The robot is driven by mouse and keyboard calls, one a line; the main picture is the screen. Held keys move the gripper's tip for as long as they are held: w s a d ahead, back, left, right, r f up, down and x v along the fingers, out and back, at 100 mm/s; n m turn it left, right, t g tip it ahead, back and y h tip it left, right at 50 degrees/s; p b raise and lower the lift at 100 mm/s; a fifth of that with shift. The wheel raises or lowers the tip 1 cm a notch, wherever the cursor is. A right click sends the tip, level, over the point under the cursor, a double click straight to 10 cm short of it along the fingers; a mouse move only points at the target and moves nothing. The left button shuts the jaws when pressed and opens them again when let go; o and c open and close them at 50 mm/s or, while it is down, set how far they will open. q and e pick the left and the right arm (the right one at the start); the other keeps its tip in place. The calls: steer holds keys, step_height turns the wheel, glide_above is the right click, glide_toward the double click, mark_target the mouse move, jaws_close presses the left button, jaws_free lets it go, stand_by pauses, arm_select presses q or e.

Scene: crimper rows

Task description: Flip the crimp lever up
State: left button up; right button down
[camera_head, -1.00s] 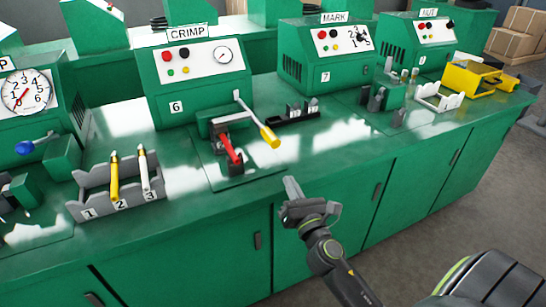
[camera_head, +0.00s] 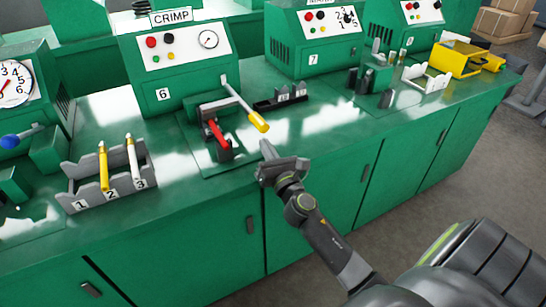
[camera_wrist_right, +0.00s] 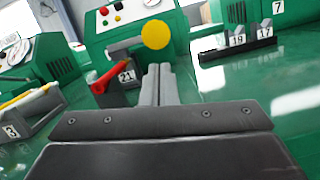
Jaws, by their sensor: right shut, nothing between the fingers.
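The crimp lever (camera_head: 246,108) is a grey rod with a yellow grip, on the crimp station marked 6 (camera_head: 176,70). It slants down toward the front right, and its yellow end also shows in the right wrist view (camera_wrist_right: 156,34). A red part (camera_head: 218,133) lies in the fixture left of the lever. My right gripper (camera_head: 266,148) is shut and empty, just in front of and below the yellow grip, apart from it in the head view. In the right wrist view its fingers (camera_wrist_right: 158,84) point at the lever end. My left gripper is not in view.
A grey rack (camera_head: 112,190) with yellow and white sticks stands left on the green bench. A dark holder (camera_head: 280,101) with numbered slots sits right of the lever. The mark station (camera_head: 313,45) stands behind right. The bench front between is clear.

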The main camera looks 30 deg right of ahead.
steer(key=shift+x, duration=1.65)
